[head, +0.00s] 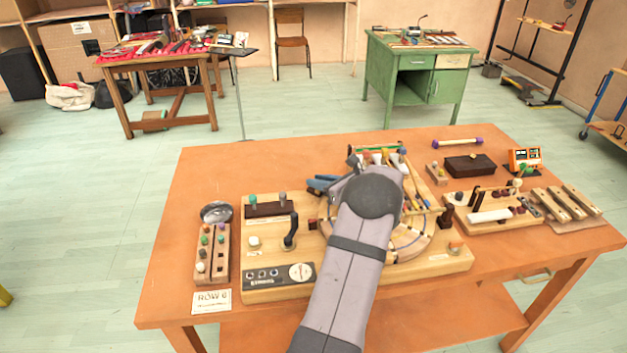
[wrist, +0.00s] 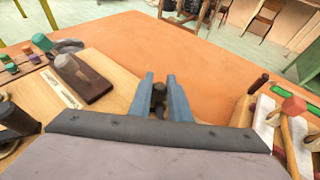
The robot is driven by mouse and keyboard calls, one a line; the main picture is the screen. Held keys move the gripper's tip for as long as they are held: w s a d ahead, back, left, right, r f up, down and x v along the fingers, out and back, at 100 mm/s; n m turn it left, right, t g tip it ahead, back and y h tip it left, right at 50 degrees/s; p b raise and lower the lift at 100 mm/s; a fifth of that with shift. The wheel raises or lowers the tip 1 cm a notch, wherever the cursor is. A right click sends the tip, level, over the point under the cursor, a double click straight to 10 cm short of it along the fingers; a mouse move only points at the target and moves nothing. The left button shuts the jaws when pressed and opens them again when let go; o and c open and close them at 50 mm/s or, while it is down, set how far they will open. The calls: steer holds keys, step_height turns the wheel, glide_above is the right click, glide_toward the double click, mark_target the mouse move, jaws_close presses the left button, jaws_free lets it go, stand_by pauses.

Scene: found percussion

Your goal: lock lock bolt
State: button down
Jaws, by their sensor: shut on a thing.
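My gripper (wrist: 160,77) has blue fingers close together around a small dark knob-like piece (wrist: 158,92), which looks like the lock bolt's handle. The knob and any bolt body or keeper are hidden there. In the wrist view the bolt's travel and end position cannot be told.
On the board's left stand a dark block with green and grey knobs (head: 268,210) and a black lever (head: 290,235). A peg rack (head: 213,255) lies left of the board. To the right are pale wooden bars (head: 567,204) and a dark box (head: 470,165).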

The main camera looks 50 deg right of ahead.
steer(key=c, duration=1.6)
jaws_free()
steer(key=shift+s, duration=0.2)
steer(key=shift+c, duration=0.2)
steer(key=shift+b+v, duration=0.65)
steer(key=shift+v, duration=2.95)
